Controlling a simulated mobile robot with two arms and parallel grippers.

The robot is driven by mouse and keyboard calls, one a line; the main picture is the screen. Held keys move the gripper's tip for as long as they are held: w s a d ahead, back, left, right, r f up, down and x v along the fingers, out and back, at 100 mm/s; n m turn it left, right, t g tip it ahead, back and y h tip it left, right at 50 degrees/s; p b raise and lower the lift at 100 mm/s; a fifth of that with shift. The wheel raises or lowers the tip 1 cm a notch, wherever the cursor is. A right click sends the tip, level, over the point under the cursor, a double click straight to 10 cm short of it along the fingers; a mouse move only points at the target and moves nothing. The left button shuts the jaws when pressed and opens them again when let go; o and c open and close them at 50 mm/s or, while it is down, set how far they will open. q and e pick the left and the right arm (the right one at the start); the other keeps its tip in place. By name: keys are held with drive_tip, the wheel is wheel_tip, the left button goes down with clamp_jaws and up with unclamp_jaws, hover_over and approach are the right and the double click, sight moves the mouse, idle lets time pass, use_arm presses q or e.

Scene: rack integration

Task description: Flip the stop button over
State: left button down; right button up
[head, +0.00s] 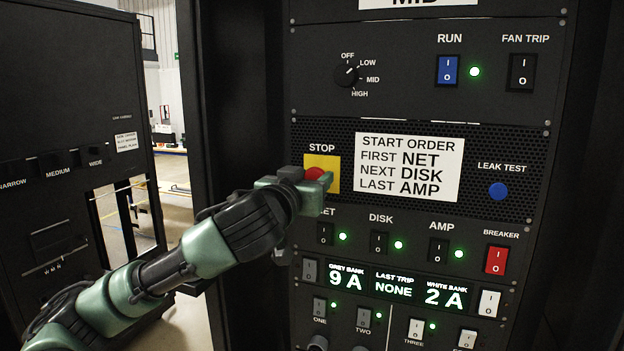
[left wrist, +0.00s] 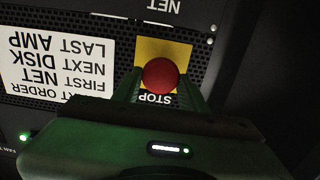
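The red stop button (head: 316,174) sits on a yellow plate (head: 330,162) under the STOP label on the rack panel. My left gripper (head: 308,191) is right at the button and partly covers it and the plate. In the left wrist view, which is upside down, the round red button (left wrist: 160,73) shows between the two green fingers of my left gripper (left wrist: 160,88), one on each side. The fingers are apart, but I cannot tell whether they touch the button. My right gripper is not in view.
A white start order sign (head: 410,167) is right of the button, with a blue leak test button (head: 498,191) beyond. Below are rocker switches, a red breaker switch (head: 496,260) and a lit display (head: 395,287). A dark cabinet (head: 70,130) stands at left.

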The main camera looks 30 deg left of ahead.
use_arm(q)
drive_tip(key=shift+w+a, duration=0.15)
drive_tip(key=shift+w, duration=0.45)
drive_tip(key=shift+s, duration=0.1)
drive_tip(key=c, duration=1.2)
unclamp_jaws()
drive_tip(key=o, duration=0.4)
drive_tip(key=shift+w+f, duration=0.1)
drive_tip(key=shift+w, duration=0.2)
drive_tip(key=b+v, duration=0.3)
drive_tip(key=v, duration=0.4)
drive_tip(key=shift+s+b, duration=0.4)
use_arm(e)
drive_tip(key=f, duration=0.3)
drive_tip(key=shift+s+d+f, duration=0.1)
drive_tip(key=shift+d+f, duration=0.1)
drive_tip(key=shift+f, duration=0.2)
